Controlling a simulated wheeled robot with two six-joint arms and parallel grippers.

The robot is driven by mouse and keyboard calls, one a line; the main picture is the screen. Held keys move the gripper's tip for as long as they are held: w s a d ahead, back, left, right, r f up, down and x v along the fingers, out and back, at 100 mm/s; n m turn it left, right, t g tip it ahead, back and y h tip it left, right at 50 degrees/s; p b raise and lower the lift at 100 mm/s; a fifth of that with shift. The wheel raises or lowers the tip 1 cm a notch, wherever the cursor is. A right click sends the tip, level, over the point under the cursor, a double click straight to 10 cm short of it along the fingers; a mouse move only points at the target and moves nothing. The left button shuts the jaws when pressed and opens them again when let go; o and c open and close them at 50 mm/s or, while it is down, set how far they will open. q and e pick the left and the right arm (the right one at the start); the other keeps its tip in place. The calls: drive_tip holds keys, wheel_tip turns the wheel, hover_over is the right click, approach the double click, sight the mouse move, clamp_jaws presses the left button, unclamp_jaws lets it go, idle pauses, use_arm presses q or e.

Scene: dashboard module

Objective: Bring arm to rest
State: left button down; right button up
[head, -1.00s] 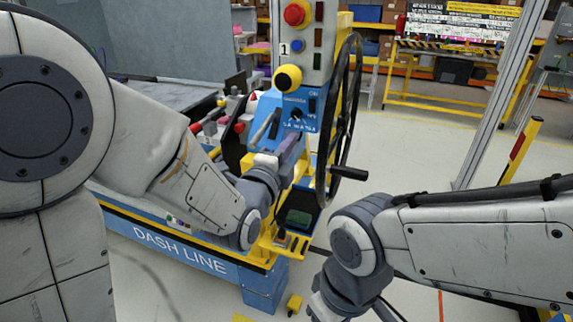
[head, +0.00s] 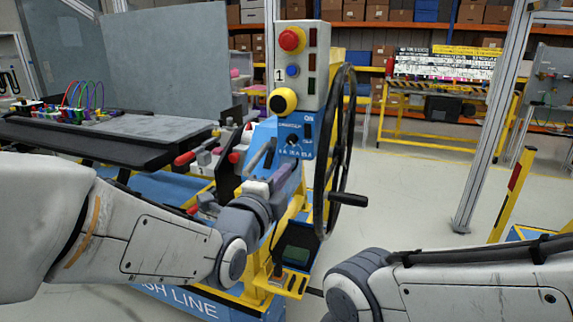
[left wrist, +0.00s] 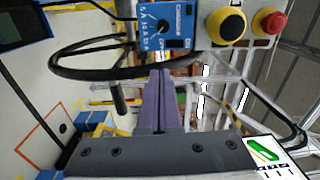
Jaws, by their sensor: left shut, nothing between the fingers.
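My left arm comes in from the left in the head view. Its purple-grey gripper (head: 282,178) is in front of the blue switch panel (head: 302,130) of the dashboard module. In the left wrist view the two fingers (left wrist: 162,75) lie together with nothing between them. The blue panel also shows in the left wrist view (left wrist: 165,25), beyond the fingertips; I cannot tell whether they touch anything. My right arm comes in from the lower right of the head view, and its gripper is below the picture.
A black handwheel (head: 345,140) with a crank handle stands right of the panel. A control box (head: 296,65) with red and yellow buttons sits above it. A dark bench (head: 120,135) with coloured cables is at the left. Open floor (head: 410,200) lies at the right.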

use_arm(q)
drive_tip(key=s+d+f+n+g+y, duration=0.1)
drive_tip(key=s+f+n+g+y, duration=0.2)
drive_tip(key=s+f+n+g, duration=1.2)
drive_tip(key=s+a+f+m+g+y, duration=0.1)
drive_tip(key=s+a+f, duration=0.1)
drive_tip(key=s, duration=0.4)
drive_tip(key=s+a+f+g+y, duration=0.1)
drive_tip(key=s+f, duration=0.2)
drive_tip(key=s, duration=0.3)
wheel_tip(320, 180, up, 14)
drive_tip(key=s+p, duration=0.1)
drive_tip(key=p, duration=1.3)
drive_tip(key=shift+a, duration=0.25)
